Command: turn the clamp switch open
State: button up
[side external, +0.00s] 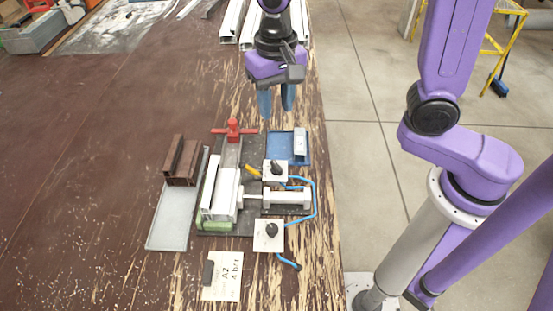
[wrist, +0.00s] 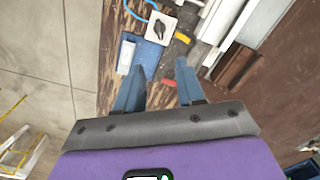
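Two black rotary knobs on white square plates stand by the clamp fixture. The far switch (side external: 275,171) is beside the blue tray, and the near switch (side external: 270,233) is at the fixture's front. No readable label shows which one is the clamp switch. One such knob, by the blue tray, shows in the wrist view (wrist: 161,29). The fixture holds a white profile (side external: 222,192) next to a silver cylinder (side external: 287,197). My gripper (side external: 276,106) hangs above the bench behind the fixture. Its blue fingers are apart and empty, also in the wrist view (wrist: 156,68).
A blue tray (side external: 278,146) holds a pale block (side external: 300,143). A red handle (side external: 233,130) rises at the fixture's back. Blue hoses (side external: 315,203) run beside the cylinder. The table's left side is mostly clear.

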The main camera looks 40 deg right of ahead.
aim_at(277, 165)
notch_tip(277, 165, down, 17)
jog(key=shift+f, duration=0.1)
dwell(0.6)
grip_shut()
